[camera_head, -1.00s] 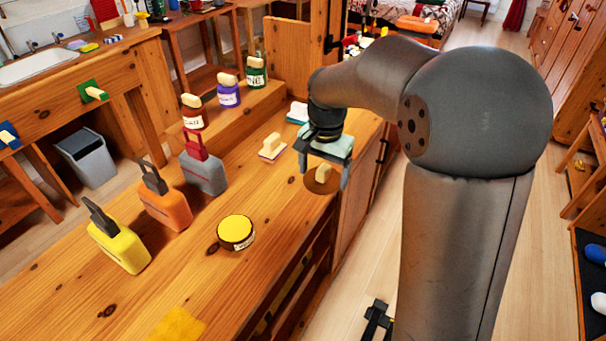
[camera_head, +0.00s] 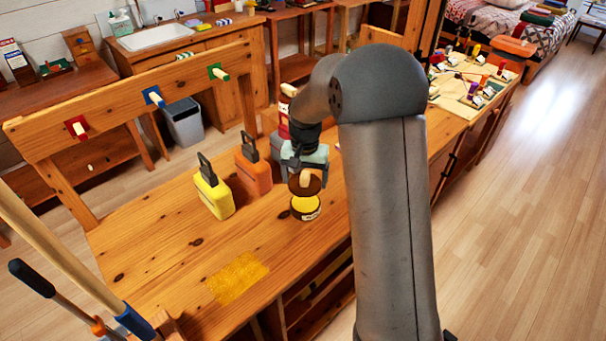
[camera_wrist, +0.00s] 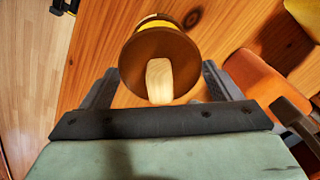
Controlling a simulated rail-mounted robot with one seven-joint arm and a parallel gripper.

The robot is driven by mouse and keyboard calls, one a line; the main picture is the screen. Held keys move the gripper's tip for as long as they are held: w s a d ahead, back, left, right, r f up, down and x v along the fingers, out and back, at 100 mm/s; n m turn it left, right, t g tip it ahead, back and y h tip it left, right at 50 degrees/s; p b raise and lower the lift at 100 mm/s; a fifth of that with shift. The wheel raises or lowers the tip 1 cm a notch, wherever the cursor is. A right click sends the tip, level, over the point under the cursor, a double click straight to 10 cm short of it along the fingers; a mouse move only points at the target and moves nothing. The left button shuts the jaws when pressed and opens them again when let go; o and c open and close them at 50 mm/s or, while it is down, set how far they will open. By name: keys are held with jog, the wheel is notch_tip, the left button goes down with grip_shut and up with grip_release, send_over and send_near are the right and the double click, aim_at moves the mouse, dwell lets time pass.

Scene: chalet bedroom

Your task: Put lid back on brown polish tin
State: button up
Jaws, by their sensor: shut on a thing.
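The brown lid (camera_head: 304,186) has a pale wooden knob and is held in my gripper (camera_head: 306,174). My gripper is shut on the lid. The open polish tin (camera_head: 306,208), with a yellow top and a white label on its side, stands on the bench right below the lid. The lid looks a little above the tin and somewhat tilted. In the wrist view the lid (camera_wrist: 140,58) is between the fingers and hides most of the tin (camera_wrist: 164,19); only a yellow edge shows behind it.
A yellow patch (camera_head: 238,277) lies toward the front of the wooden bench (camera_head: 160,245). The bench between is clear. Colored pegs line a rail (camera_head: 115,103) behind.

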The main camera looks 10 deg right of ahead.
aim_at(305, 202)
jog(key=shift+d+f+b, duration=0.15)
jog(key=shift+f+b, duration=0.2)
jog(key=shift+f, duration=0.3)
jog(key=shift+f+b, duration=1.6)
jog(key=shift+f, duration=0.85)
jog(key=shift+f, duration=0.2)
jog(key=o, duration=0.8)
jog(key=shift+o, duration=0.2)
jog(key=shift+r, duration=0.1)
jog(key=shift+r+p, duration=2)
jog(key=shift+r, duration=1.45)
